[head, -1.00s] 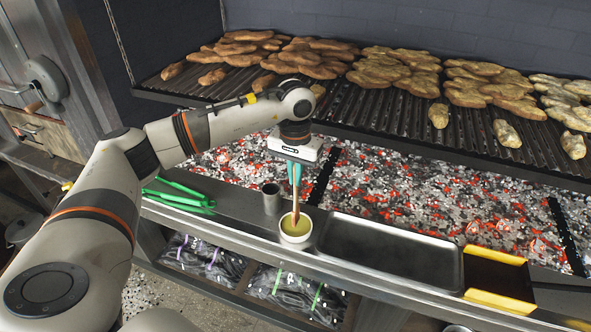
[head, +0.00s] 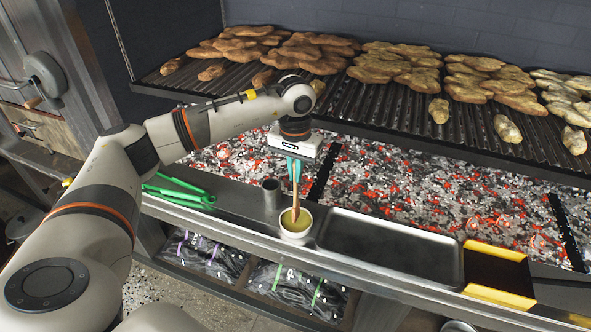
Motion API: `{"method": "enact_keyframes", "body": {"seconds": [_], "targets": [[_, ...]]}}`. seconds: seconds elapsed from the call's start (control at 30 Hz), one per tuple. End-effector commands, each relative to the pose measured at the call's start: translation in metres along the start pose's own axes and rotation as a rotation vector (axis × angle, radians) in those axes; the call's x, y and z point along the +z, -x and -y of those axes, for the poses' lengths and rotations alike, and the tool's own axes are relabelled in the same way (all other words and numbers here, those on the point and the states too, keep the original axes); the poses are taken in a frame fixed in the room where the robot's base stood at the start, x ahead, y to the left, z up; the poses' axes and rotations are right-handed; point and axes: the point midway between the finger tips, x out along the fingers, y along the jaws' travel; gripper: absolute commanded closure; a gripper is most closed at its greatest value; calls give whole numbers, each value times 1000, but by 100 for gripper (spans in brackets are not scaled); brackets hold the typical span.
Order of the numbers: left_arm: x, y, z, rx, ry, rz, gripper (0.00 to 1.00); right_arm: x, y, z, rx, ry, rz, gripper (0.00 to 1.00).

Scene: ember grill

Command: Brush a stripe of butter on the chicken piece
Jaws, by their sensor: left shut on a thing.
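My left gripper (head: 294,168) is shut on a brush (head: 295,198) with a brownish-red handle. It holds the brush nearly upright, with the lower end down in a small white bowl (head: 297,238) of yellow-green butter (head: 296,221). The bristles are hidden in the bowl. Many chicken pieces (head: 439,110) lie on the raised grill grate (head: 370,119), browner at the left and paler at the right. Several small pieces lie singly along the front, among them one (head: 507,128) right of the middle. I cannot tell which piece the task means. My right gripper is not in view.
Green tongs (head: 180,192) lie at the left of the ledge. An empty metal tray (head: 390,246) and a black and yellow holder (head: 499,274) are at the right. Glowing coals (head: 420,190) lie below the grate.

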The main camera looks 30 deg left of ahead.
Motion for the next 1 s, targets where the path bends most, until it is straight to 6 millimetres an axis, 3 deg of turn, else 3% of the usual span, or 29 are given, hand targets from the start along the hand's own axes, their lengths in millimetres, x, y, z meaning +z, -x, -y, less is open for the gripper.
{"method": "enact_keyframes", "body": {"seconds": [1.0], "targets": [[0, -7, 0, 0, 0, 0, 100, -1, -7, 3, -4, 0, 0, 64]]}}
